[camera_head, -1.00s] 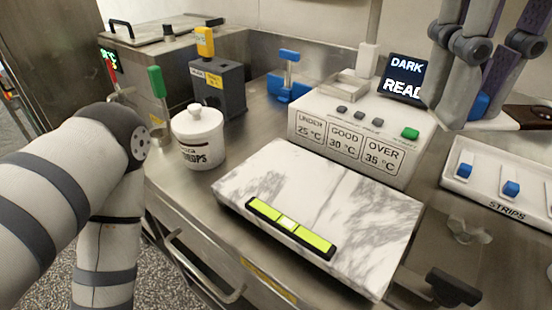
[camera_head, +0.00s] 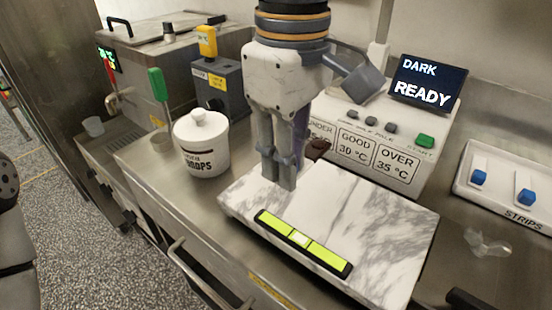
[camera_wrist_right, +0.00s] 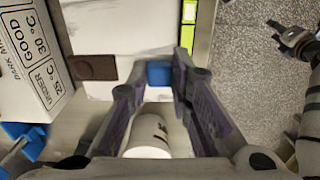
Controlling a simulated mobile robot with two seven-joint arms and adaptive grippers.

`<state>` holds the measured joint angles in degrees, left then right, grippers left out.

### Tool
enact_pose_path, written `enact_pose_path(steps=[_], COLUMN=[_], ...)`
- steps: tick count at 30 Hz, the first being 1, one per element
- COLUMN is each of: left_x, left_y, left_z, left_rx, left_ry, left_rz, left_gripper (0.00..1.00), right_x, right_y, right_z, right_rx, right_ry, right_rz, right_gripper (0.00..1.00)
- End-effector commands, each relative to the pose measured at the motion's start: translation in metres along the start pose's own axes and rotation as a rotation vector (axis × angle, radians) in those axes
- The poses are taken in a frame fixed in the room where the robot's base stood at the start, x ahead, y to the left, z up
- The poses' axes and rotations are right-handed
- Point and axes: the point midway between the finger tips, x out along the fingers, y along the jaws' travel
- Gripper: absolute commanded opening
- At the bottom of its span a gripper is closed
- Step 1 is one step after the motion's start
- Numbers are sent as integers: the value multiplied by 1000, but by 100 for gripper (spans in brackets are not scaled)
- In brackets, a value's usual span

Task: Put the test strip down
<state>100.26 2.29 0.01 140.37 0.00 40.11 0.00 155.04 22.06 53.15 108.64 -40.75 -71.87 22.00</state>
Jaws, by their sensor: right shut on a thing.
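The test strip has a blue grip block (camera_wrist_right: 160,73) and a dark brown end (camera_wrist_right: 92,67), with a white stretch between. My right gripper (camera_head: 280,184) is shut on the blue block, which shows between its fingers in the right wrist view (camera_wrist_right: 168,78). In the head view it points down over the back left part of the marble slab (camera_head: 385,225), and the strip's brown end (camera_head: 318,148) sticks out to its right. I cannot tell whether the strip touches the slab. My left gripper (camera_wrist_right: 285,37) seems to show small at the right of the wrist view, its fingers unclear.
A yellow-green level (camera_head: 325,257) lies along the slab's front. A white DROPS jar (camera_head: 203,160) stands left of the slab. Behind is the tester (camera_head: 400,140) with a screen (camera_head: 428,84) reading "DARK READY". A STRIPS tray (camera_head: 500,211) with blue-gripped strips stands right.

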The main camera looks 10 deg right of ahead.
Motion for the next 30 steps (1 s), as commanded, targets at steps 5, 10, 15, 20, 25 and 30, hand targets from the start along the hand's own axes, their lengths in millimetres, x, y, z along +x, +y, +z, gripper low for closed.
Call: enact_pose_path(steps=[5, 10, 15, 20, 25, 30], left_x=[0, 0, 0, 0, 0, 0], left_y=[0, 0, 0, 0, 0, 0], left_z=[0, 0, 0, 0, 0, 0], left_rx=[0, 0, 0, 0, 0, 0], left_ry=[-1, 1, 2, 1, 1, 1], left_rz=[0, 0, 0, 0, 0, 0], left_gripper=[40, 40, 40, 40, 40, 40], right_x=[23, 52, 60, 60, 63, 63], right_y=[15, 19, 19, 19, 19, 19], right_z=[-12, -16, -16, -16, -16, -16], right_rx=[1, 2, 3, 3, 2, 3], right_ry=[1, 1, 4, 3, 4, 3], right_rz=[-1, -1, 0, 0, 0, 0], right_gripper=[0, 0, 0, 0, 33, 39])
